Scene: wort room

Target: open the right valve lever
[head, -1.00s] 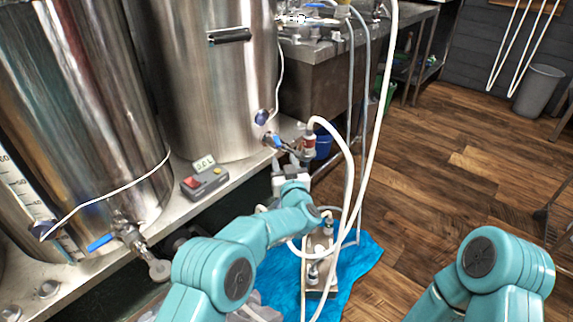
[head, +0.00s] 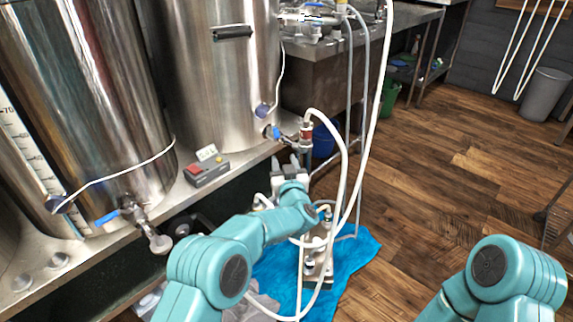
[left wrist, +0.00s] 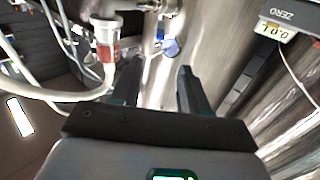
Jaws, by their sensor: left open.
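The right valve lever (head: 274,132) is a small blue handle on the valve low on the right steel kettle (head: 215,85). A hose fitting with a red band (head: 307,133) joins this valve at its right; it also shows in the left wrist view (left wrist: 107,47). My left gripper (head: 299,160) is just below the valve and fitting, apart from the lever. In the left wrist view its jaws (left wrist: 158,88) are open with nothing between them. A blue part (left wrist: 171,47) shows beyond them; I cannot tell whether it is the lever or the kettle's round knob. My right gripper is out of view.
The left kettle (head: 85,100) has its own blue valve lever (head: 107,217). A grey box with a display (head: 207,170) sits on the bench between the kettles. A white hose (head: 345,165) loops beside my left gripper. A blue cloth (head: 350,262) lies on the floor.

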